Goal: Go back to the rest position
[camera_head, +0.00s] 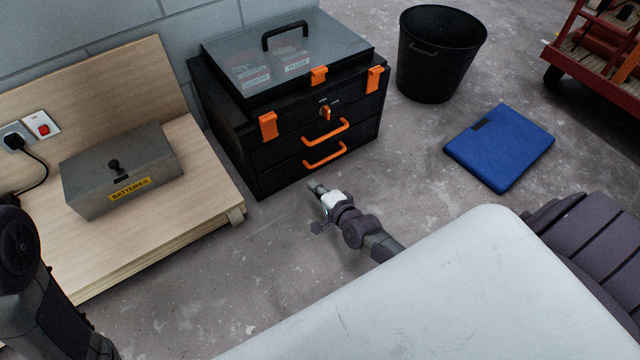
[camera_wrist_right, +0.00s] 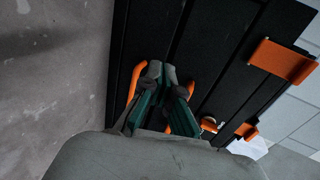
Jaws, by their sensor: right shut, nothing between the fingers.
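My right gripper (camera_head: 318,189) is in front of the black tool chest (camera_head: 225,140), near its lower drawer. It is shut and empty. In the right wrist view my right gripper's fingers (camera_wrist_right: 165,82) are together in front of the chest's dark drawer fronts, with an orange handle (camera_wrist_right: 135,80) beside and partly behind them. Whether the fingers touch the chest I cannot tell. The chest's drawers look shut, with two orange handles (camera_head: 325,132). Part of my left arm (camera_head: 45,290) shows at the lower left, but its gripper is out of view.
A wooden bench (camera_head: 130,235) at left holds a grey battery box (camera_head: 120,168). A black bin (camera_head: 440,50) stands right of the chest. A blue folded mat (camera_head: 500,145) lies on the floor, and a red cart (camera_head: 595,60) stands at the upper right. Bare floor lies around the gripper.

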